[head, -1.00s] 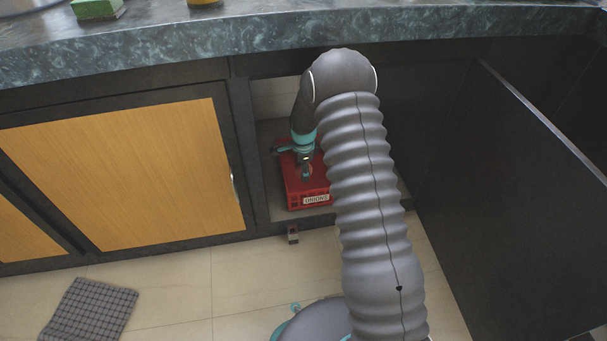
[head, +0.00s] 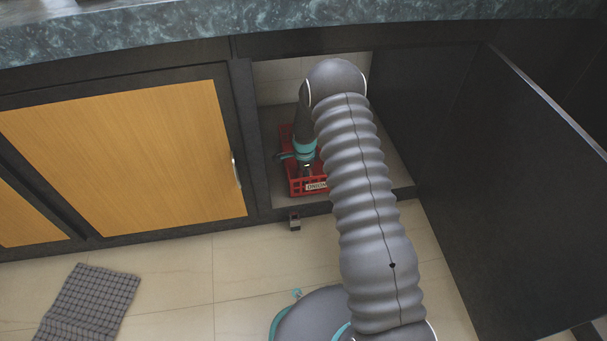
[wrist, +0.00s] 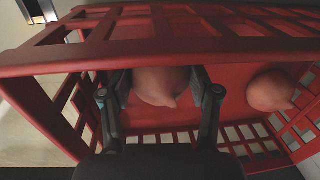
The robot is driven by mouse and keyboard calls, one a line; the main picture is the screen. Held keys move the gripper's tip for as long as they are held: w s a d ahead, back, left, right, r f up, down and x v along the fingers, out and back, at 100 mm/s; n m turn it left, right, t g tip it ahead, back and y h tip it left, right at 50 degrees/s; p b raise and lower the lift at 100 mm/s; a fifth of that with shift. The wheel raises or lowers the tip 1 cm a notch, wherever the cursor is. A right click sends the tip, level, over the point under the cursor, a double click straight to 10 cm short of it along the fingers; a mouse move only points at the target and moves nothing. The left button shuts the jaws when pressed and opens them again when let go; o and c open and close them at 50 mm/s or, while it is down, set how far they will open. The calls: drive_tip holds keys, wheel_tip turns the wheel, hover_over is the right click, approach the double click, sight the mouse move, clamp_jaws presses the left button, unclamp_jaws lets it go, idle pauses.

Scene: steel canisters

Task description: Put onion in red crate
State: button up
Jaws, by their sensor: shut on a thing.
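The red crate (head: 297,185) stands inside the open cupboard and has a label reading "ONIONS", partly hidden by my arm. In the wrist view the crate's slatted wall (wrist: 190,55) fills most of the picture. My gripper (wrist: 162,100) is inside the crate, shut on a pinkish onion (wrist: 160,86) between its two fingers. The crate wall partly hides this onion. A second onion (wrist: 270,91) lies in the crate to the right, apart from my fingers. In the head view my gripper (head: 306,170) reaches down into the crate, and the onions cannot be made out.
An open dark cupboard door (head: 520,190) stands to the right. A closed wooden door (head: 130,160) is on the left, and the stone worktop (head: 180,28) overhangs above. A checked cloth (head: 88,303) lies on the tiled floor. Cupboard floor right of the crate is partly clear.

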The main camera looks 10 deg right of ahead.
drive_tip(key=shift+f, duration=0.1)
drive_tip(key=o, duration=0.9)
drive_tip(key=shift+o, duration=0.2)
wheel_tip(320, 180, up, 12)
drive_tip(key=s+p, duration=0.1)
drive_tip(key=shift+p, duration=0.35)
drive_tip(key=shift+s, duration=0.1)
